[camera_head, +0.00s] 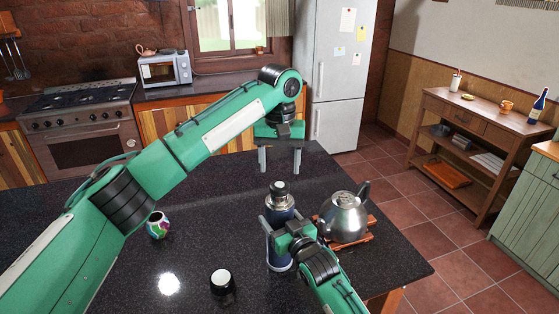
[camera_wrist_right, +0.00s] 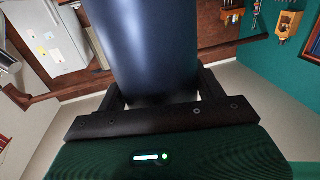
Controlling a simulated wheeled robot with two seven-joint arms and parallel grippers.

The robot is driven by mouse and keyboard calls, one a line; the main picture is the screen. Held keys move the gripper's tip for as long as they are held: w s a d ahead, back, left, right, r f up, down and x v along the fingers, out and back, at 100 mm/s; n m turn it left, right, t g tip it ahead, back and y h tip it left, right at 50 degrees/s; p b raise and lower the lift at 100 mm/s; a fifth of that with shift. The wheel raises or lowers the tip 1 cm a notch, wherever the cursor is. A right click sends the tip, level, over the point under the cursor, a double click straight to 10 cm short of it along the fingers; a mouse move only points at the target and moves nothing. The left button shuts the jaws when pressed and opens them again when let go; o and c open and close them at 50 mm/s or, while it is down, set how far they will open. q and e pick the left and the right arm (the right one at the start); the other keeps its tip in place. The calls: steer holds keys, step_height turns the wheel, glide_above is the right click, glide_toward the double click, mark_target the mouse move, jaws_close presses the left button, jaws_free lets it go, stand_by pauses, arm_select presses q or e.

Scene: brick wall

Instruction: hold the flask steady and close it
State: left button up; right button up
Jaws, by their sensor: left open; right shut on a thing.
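A dark blue flask (camera_head: 279,255) with a silver shoulder and a dark top piece stands upright on the dark counter. My right gripper (camera_head: 281,221) is shut around its upper body. In the right wrist view the blue flask body (camera_wrist_right: 145,45) fills the space between the fingers (camera_wrist_right: 160,90). My left gripper (camera_head: 280,160) is open and empty, fingers pointing down, behind the flask and apart from it. A small black cup-like piece with a white top (camera_head: 222,283) sits on the counter to the left of the flask; I cannot tell whether it is the flask's lid.
A steel kettle (camera_head: 344,216) stands on a wooden trivet (camera_head: 362,235) close to the right of the flask. A colourful patterned cup (camera_head: 158,226) is at the left, near my left arm. The dark counter (camera_head: 185,255) is clear between the cup and the flask.

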mark_target(279, 184)
arm_select(q)
steer(key=n, duration=0.5)
steer(key=shift+r, duration=0.15)
steer(key=n, duration=0.4)
steer(key=shift+r, duration=0.1)
steer(key=shift+f, duration=4.05)
steer(key=shift+c, duration=0.4)
